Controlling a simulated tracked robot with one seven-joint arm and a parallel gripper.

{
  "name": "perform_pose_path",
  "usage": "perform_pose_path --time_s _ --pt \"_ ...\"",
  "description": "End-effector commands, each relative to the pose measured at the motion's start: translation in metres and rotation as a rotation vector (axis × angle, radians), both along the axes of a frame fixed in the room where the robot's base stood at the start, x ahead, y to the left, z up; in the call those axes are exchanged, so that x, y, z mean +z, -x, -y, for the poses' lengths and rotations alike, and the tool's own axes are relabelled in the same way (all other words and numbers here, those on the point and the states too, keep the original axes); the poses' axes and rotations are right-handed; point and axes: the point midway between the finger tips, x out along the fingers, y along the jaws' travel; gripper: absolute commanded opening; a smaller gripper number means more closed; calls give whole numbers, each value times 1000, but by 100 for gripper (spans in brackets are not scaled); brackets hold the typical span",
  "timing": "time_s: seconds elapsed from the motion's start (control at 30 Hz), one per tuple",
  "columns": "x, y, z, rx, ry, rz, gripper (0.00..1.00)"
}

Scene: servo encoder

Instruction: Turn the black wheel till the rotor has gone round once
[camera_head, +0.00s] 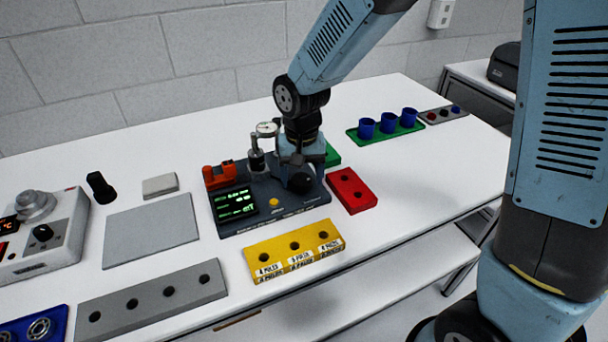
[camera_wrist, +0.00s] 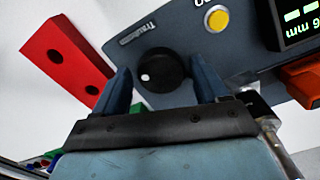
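The black wheel (camera_wrist: 165,68) sits on the dark blue-grey servo unit (camera_head: 245,226). It is round, with a white dot left of its middle in the wrist view. In the head view the wheel (camera_head: 300,183) lies under my gripper (camera_head: 302,162). My gripper is open, with one finger on each side of the wheel; the wrist view shows gaps between fingers and wheel. The unit has a display (camera_head: 236,204) with green text, partly unreadable, and a yellow button (camera_head: 274,202). An upright cylinder with a round top (camera_head: 257,158) stands behind; I cannot tell whether it holds the rotor.
An orange-red block (camera_head: 220,175) stands at the unit's back left. A red block (camera_head: 351,190) with holes lies close on the right. A yellow holed block (camera_head: 295,252) lies in front. A green rack (camera_head: 386,127) with blue cups stands farther right. A bare grey plate (camera_head: 151,231) lies left.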

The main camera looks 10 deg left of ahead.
Motion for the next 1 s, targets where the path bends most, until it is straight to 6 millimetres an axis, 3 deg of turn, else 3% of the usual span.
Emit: perform_pose_path --time_s 0.3,0.47,1.0 --pt "0 1 0 1 0 -1 80" --pt "12 0 -1 2 -1 2 80" --pt "111 -2 -1 0 -2 1 80"
